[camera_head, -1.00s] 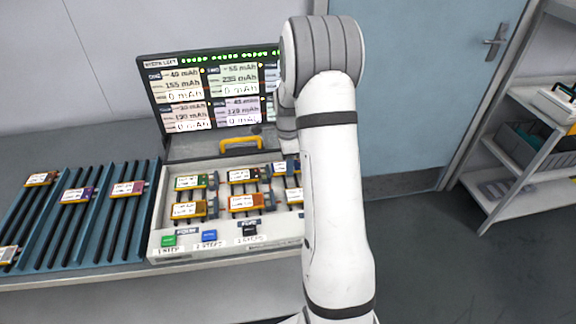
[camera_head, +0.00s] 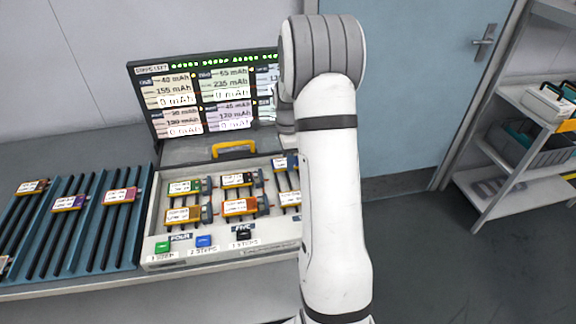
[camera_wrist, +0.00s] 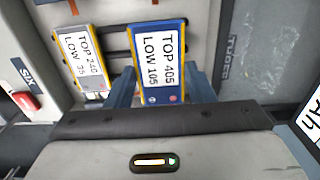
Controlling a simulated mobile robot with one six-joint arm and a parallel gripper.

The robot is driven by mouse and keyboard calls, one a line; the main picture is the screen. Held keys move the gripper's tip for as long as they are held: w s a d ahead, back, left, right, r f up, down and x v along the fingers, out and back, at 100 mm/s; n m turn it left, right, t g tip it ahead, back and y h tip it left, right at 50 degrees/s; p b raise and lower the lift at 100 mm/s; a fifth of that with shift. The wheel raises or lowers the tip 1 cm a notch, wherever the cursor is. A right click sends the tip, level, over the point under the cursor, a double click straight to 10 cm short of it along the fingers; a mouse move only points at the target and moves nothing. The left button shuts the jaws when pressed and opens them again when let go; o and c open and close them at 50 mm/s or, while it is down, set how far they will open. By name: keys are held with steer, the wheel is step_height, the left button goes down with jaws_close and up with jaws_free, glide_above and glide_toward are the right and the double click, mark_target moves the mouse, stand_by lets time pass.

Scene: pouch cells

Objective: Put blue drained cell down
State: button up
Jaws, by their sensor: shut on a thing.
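In the wrist view a blue cell (camera_wrist: 158,62) has a white label reading TOP 405 LOW 105. My gripper (camera_wrist: 160,88) has one finger on each side of it and is shut on it. Whether the cell touches the surface under it, I cannot tell. In the head view my arm hides the gripper and the held cell. A grey cell with yellow edges (camera_wrist: 82,58), labelled TOP 240 LOW 35, lies just left of the held cell in the wrist view.
The white tester case (camera_head: 152,222) holds several cells and has green (camera_head: 163,246), blue (camera_head: 203,241) and black (camera_head: 243,234) buttons. Its screen (camera_head: 205,95) stands behind. A blue slotted rack (camera_head: 128,255) with several cells is at left. Shelves (camera_head: 525,185) stand at far right.

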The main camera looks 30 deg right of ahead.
mark_target(288, 174)
steer(key=shift+f, duration=1.85)
steer(key=shift+f, duration=0.1)
steer(key=shift+f, duration=0.15)
steer(key=o, duration=0.9)
